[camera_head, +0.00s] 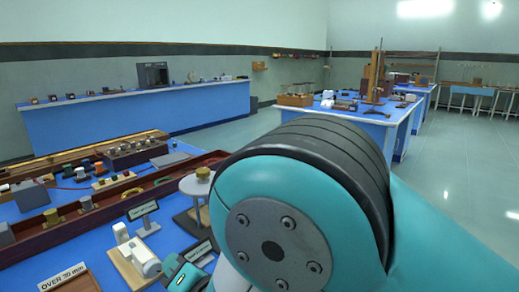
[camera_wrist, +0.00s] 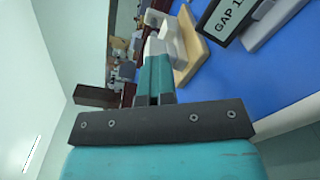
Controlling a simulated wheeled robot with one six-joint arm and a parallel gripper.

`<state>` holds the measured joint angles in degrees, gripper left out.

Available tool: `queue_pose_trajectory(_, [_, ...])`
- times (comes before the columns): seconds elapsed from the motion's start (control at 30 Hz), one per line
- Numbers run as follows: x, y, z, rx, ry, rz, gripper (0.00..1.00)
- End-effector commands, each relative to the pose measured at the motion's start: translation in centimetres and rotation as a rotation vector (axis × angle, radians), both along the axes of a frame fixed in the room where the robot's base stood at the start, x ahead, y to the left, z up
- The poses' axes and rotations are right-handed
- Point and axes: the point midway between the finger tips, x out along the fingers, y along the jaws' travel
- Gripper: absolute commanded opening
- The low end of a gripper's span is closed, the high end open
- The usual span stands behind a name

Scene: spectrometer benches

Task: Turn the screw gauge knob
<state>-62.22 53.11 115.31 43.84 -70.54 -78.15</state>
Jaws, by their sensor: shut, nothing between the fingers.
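The screw gauge (camera_head: 146,262) is a pale device on a small wooden base on the near blue bench, at the lower left of the head view. In the wrist view the gauge (camera_wrist: 165,38) lies just beyond my fingertips, on its tan base. My gripper (camera_wrist: 157,58) is shut and empty, its teal fingers together and pointing at the gauge's pale body. In the head view my gripper (camera_head: 181,272) is right beside the gauge, partly cut off by the frame's bottom edge. I cannot tell whether the fingertips touch the knob.
A black label sign (camera_head: 143,211) stands behind the gauge, and a round-topped stand (camera_head: 198,184) is to its right. A GAP sign (camera_wrist: 232,14) is at upper right in the wrist view. An "OVER 30 mm" tray (camera_head: 70,281) lies left. A long wooden tray (camera_head: 60,229) crosses behind.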

Motion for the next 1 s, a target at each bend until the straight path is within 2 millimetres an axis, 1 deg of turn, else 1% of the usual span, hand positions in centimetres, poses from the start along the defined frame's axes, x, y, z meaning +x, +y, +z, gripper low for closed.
queue_pose_trajectory(0.03, [-0.3,1.5,2.2,0.056,-0.025,0.025,0.00])
queue_pose_trajectory(0.37, [-0.7,1.6,2.8,0.061,-0.021,0.026,0.00])
queue_pose_trajectory(0.77, [-0.5,1.2,3.0,0.061,-0.023,0.021,0.00])
queue_pose_trajectory(1.0, [0.1,0.7,3.6,0.060,-0.025,0.015,0.00])
